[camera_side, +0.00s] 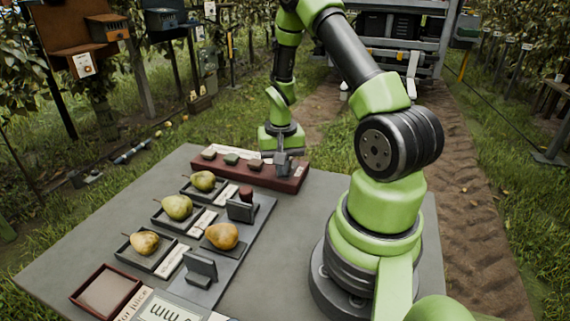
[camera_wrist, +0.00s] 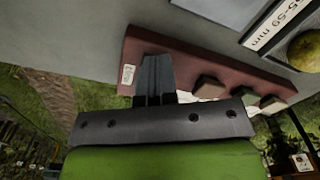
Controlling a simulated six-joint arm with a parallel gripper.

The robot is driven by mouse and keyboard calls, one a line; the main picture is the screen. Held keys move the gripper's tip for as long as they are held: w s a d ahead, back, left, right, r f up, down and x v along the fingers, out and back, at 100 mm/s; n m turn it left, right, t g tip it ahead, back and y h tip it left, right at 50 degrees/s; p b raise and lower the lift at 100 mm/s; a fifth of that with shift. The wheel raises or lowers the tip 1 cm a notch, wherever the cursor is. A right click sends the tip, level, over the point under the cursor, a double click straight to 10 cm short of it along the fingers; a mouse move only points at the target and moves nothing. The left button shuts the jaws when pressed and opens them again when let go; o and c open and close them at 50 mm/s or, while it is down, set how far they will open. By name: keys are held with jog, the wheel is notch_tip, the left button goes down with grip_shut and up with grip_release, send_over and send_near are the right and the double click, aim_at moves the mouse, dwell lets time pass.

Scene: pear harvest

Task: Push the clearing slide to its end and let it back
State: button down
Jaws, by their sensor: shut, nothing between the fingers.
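A long dark red block (camera_side: 236,174) with several small raised keys lies along the table's far edge; it also shows in the wrist view (camera_wrist: 190,62). My gripper (camera_side: 282,168) is shut and empty, pointing down at the block's right end. In the wrist view my fingers (camera_wrist: 153,70) overlap the block beside a small white label (camera_wrist: 128,75). I cannot make out the clearing slide as a separate part; my fingers cover the top of that end. Whether they touch the block is unclear.
Pears sit in small dark trays (camera_side: 146,256) on the left. A brown pear (camera_side: 221,236) rests between two upright grey plates nearer the front. A dark red knob (camera_side: 246,194) stands beside the rear plate. An empty red-rimmed tray (camera_side: 105,291) is front left.

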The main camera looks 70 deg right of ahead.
jog(key=shift+d, duration=1.25)
dwell(0.3)
jog(key=shift+a, duration=0.15)
dwell(0.7)
jog(key=shift+a, duration=2.4)
notch_tip(320, 180, up, 8)
